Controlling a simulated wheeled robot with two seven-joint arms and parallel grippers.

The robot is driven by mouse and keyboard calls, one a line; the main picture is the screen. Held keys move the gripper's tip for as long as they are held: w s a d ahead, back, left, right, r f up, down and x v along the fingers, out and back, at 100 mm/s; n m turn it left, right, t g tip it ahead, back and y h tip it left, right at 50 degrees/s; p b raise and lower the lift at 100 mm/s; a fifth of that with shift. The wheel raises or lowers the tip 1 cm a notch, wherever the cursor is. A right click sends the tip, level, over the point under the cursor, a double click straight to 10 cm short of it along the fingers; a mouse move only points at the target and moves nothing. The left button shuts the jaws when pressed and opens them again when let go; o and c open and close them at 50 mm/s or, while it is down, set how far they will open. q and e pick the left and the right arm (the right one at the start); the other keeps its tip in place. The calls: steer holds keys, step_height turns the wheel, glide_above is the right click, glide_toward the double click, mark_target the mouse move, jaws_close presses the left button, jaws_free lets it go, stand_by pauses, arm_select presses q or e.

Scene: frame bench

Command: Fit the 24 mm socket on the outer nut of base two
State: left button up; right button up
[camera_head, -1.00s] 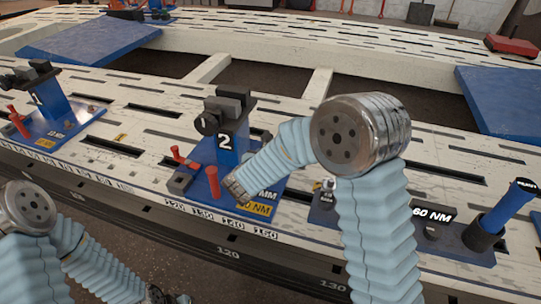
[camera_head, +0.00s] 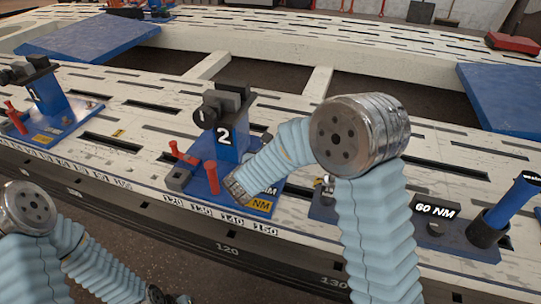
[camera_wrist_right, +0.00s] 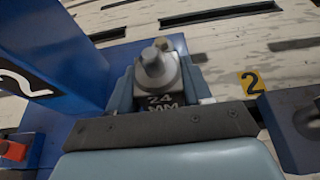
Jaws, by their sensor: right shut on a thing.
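Base two (camera_head: 224,178) is a blue plate with a blue post marked 2, a dark clamp head on top and red handles. My right gripper (camera_wrist_right: 160,84) is low beside the post. Its fingers are shut on a grey socket (camera_wrist_right: 157,70) with a dark face marked 24 MM. A small grey round end shows above the socket; I cannot tell whether it is the nut. The outer nut is not clearly visible, and the head view hides the fingertips behind my right wrist. My left gripper (camera_head: 163,297) is partly cut off at the bottom edge of the head view.
The blue post (camera_wrist_right: 60,55) stands close on the left in the wrist view. A yellow tag marked 2 (camera_wrist_right: 250,83) lies on the right. Base one (camera_head: 48,122) stands at left. A 60 NM sign (camera_head: 436,210) and a blue-handled tool (camera_head: 505,212) stand at right.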

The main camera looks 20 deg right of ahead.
steer(key=shift+f+b, duration=0.7)
steer(key=shift+f, duration=0.1)
steer(key=o, duration=1.3)
steer(key=p+v, duration=0.1)
steer(key=v, duration=1.3)
steer(key=shift+w, duration=0.1)
